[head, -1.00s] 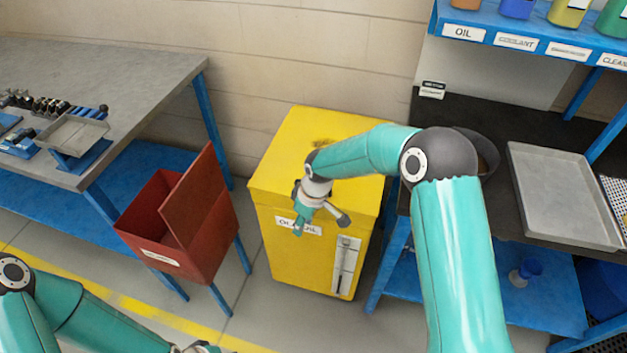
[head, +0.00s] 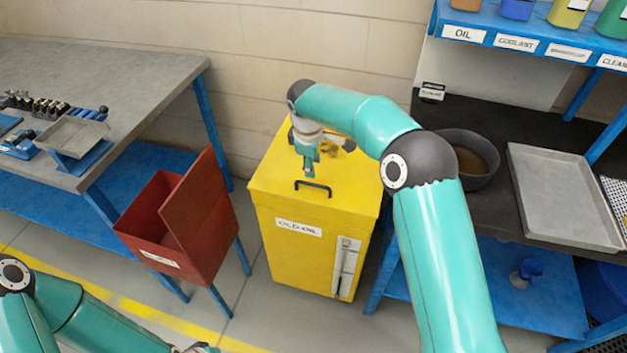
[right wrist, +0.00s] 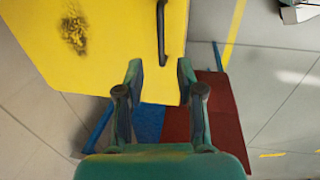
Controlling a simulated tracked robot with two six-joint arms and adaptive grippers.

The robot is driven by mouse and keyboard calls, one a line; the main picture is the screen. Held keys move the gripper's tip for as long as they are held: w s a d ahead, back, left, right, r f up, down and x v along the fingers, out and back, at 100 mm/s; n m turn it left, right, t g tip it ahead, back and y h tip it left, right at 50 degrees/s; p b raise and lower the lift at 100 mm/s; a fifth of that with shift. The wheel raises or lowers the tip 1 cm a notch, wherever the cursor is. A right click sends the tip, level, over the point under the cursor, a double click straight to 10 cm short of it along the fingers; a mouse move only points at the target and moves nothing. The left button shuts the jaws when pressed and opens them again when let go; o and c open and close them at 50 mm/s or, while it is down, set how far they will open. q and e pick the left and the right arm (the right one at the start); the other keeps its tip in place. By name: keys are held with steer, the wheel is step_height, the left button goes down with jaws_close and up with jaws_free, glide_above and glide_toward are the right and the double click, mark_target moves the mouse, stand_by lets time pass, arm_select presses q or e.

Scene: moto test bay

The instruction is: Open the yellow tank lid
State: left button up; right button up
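The yellow tank (head: 310,245), labelled "OLD OIL", stands on the floor at the middle. Its flat yellow lid (head: 345,200) looks shut and has a black bar handle (head: 313,188) near the front edge. The lid (right wrist: 110,45) and its handle (right wrist: 161,30) also show in the right wrist view, with a dark stain on the lid. My right gripper (head: 308,170) is above the lid, just behind the handle in the head view. In the right wrist view its fingers (right wrist: 159,78) are apart with nothing between them. My left gripper (head: 200,349) is mostly cut off at the bottom edge.
A red bin (head: 180,220) with a raised lid stands left of the tank, beside a grey workbench (head: 130,85). A dark bench (head: 490,210) with a round pan (head: 470,160) and grey tray (head: 565,195) is close on the right. A wall is behind.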

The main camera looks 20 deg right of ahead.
mark_target(314, 184)
steer(key=f, duration=0.3)
steer(key=w+f, duration=0.1)
steer(key=f, duration=0.1)
steer(key=d+f+p, duration=0.1)
steer(key=f, duration=0.2)
steer(key=shift+w+f, duration=0.25)
steer(key=shift+f, duration=0.1)
jaws_close()
